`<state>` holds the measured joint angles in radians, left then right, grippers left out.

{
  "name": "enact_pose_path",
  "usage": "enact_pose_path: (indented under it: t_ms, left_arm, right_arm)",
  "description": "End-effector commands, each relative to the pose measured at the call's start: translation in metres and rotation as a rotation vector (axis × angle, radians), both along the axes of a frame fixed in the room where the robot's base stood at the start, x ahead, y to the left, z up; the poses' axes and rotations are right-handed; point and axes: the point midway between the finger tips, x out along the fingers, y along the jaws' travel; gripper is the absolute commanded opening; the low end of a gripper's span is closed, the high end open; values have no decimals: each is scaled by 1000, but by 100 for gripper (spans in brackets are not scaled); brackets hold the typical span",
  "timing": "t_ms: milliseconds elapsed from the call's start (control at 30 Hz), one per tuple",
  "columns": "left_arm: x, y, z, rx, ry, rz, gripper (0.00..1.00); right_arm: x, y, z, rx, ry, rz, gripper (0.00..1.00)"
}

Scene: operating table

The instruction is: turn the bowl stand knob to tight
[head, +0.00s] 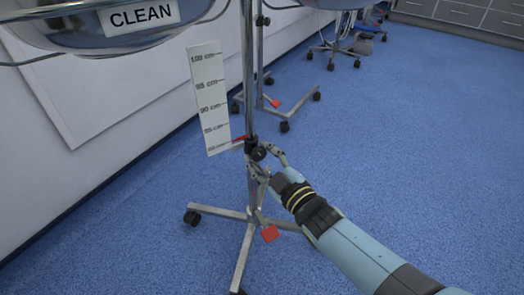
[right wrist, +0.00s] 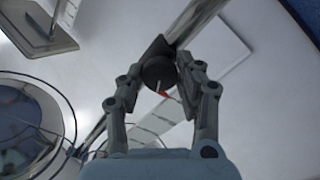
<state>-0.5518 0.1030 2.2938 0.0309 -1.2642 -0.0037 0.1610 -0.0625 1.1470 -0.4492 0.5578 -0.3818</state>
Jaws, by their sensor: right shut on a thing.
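The bowl stand's metal pole (head: 248,70) rises from a wheeled base (head: 243,222) in the head view. A black knob (head: 258,153) sits on the pole near the bottom of the height scale (head: 208,98). My right gripper (head: 268,160) is at the knob, its fingers on either side. In the right wrist view the round black knob (right wrist: 158,70) lies between the fingertips of the right gripper (right wrist: 165,75), which is shut on it. A white line and a red pointer show at the knob's face. My left gripper is in neither view.
A metal bowl (head: 105,25) with a CLEAN label is at the upper left. A second wheeled stand (head: 262,103) is behind, near the wall. Blue floor (head: 420,130) is free on the right.

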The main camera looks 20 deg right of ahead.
Motion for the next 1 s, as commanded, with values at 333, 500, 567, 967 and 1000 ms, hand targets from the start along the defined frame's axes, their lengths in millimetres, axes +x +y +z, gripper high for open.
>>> enact_pose_path:
  t_ms: [333,500,567,967,1000]
  left_arm:
    - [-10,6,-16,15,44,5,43]
    - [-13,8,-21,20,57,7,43]
    - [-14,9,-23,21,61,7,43]
    - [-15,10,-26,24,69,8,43]
    - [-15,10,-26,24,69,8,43]
  right_arm:
    - [0,-1,0,280,68,0,3]
    - [-1,-1,-1,379,92,-1,3]
    - [-1,-1,-1,405,98,-1,3]
    - [-1,-1,-2,483,117,-2,3]
    - [-1,-1,-2,484,117,-2,3]
